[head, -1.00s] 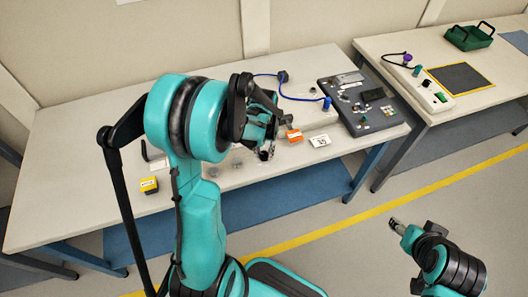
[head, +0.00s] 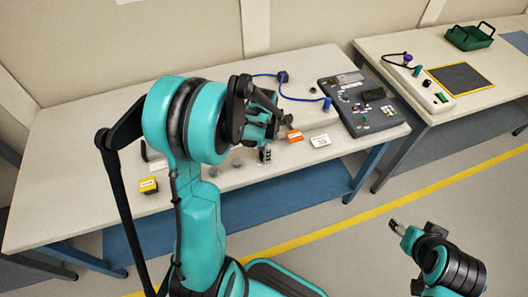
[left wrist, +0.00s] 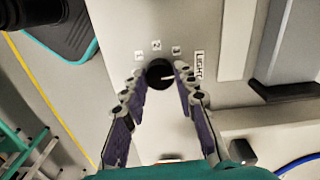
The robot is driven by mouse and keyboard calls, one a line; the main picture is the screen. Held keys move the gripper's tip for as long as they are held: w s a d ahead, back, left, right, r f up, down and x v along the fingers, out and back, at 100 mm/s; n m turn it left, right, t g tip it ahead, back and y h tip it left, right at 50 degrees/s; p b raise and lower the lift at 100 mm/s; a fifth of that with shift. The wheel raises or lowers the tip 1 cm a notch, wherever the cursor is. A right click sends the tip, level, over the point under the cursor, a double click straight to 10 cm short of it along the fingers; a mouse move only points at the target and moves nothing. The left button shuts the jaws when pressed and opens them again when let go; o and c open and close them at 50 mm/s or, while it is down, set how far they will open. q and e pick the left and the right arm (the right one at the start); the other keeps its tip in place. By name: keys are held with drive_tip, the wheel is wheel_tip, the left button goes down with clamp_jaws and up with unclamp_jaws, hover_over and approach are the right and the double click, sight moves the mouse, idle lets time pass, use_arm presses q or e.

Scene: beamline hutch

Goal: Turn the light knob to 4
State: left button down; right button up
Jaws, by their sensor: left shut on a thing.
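The light knob (left wrist: 160,73) is a round black knob with a white pointer line, seen in the left wrist view. The pointer lies toward the right of the picture. Printed marks 1, 2 and 3 curve around its upper side, and a LIGHT label (left wrist: 199,65) is at its right. I cannot make out a 4. My left gripper (left wrist: 158,82) has a fingertip on each side of the knob and is shut on it. In the head view my left gripper (head: 267,150) hides the knob. My right gripper (head: 396,226) is over the floor, far from the bench.
A blue cable (head: 301,98) runs behind. A second bench at right holds a green basket (head: 470,37).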

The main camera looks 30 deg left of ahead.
use_arm(q)
drive_tip(key=shift+m, duration=0.6)
drive_tip(key=c, duration=1.2)
unclamp_jaws()
wheel_tip(320, 180, up, 12)
